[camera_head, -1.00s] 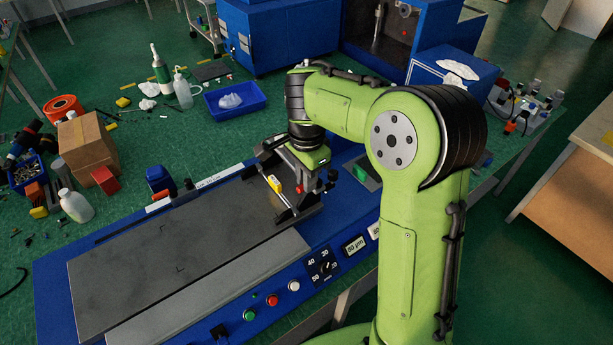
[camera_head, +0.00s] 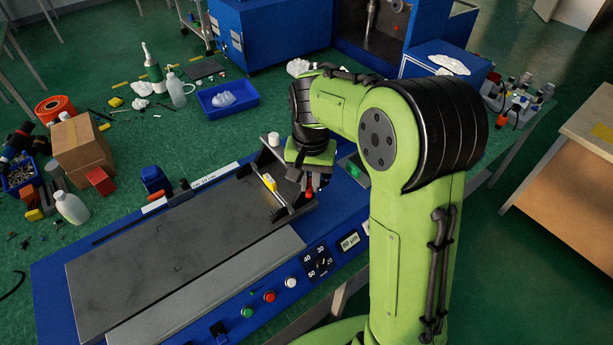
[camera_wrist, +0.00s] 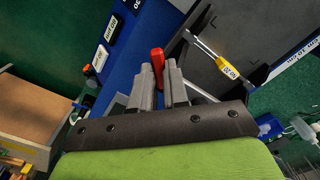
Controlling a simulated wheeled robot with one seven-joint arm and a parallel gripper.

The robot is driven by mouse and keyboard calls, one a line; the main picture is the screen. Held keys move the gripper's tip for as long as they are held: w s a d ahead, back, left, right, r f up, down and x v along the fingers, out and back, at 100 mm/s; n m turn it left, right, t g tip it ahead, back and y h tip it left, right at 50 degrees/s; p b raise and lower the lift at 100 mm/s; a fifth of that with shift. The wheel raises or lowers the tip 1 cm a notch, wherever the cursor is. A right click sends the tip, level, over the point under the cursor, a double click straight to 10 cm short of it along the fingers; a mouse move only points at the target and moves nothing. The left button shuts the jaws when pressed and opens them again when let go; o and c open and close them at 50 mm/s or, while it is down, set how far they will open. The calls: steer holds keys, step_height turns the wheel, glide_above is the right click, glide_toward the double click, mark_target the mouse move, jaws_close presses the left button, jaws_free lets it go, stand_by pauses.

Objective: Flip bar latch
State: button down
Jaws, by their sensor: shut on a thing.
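The bar latch shows as a red handle (camera_wrist: 157,60) between my fingertips in the wrist view. It also shows as a small red piece (camera_head: 309,191) below my wrist in the head view. My gripper (camera_wrist: 160,82) is shut on this red handle; in the head view the gripper (camera_head: 306,180) is at the right end of the press bed. Next to it is a light metal bar (camera_head: 279,196) with a yellow tag (camera_head: 269,182), also seen with its tag (camera_wrist: 226,67) in the wrist view. The latch's pivot is hidden by my gripper.
The dark press bed (camera_head: 170,245) lies to the left and is bare. A front panel carries a green button (camera_head: 247,312), a red button (camera_head: 269,297) and a dial (camera_head: 320,264). A white cylinder (camera_head: 273,139) stands behind the bar. A blue tray (camera_head: 232,103) is farther back.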

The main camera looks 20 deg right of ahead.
steer(key=shift+s+d+n+p, duration=0.15)
steer(key=shift+d+n, duration=0.15)
steer(key=shift+n, duration=0.85)
steer(key=shift+w+d+n+p, duration=0.1)
steer(key=shift+d+n+p, duration=0.15)
steer(key=shift+n, duration=0.95)
steer(key=shift+s+d+n+p, duration=0.1)
steer(key=shift+d+n, duration=0.25)
steer(key=shift+n, duration=0.8)
steer(key=c, duration=1.1)
jaws_free()
step_height(320, 180, up, 16)
steer(key=shift+f+p, duration=0.1)
steer(key=shift+p, duration=1.15)
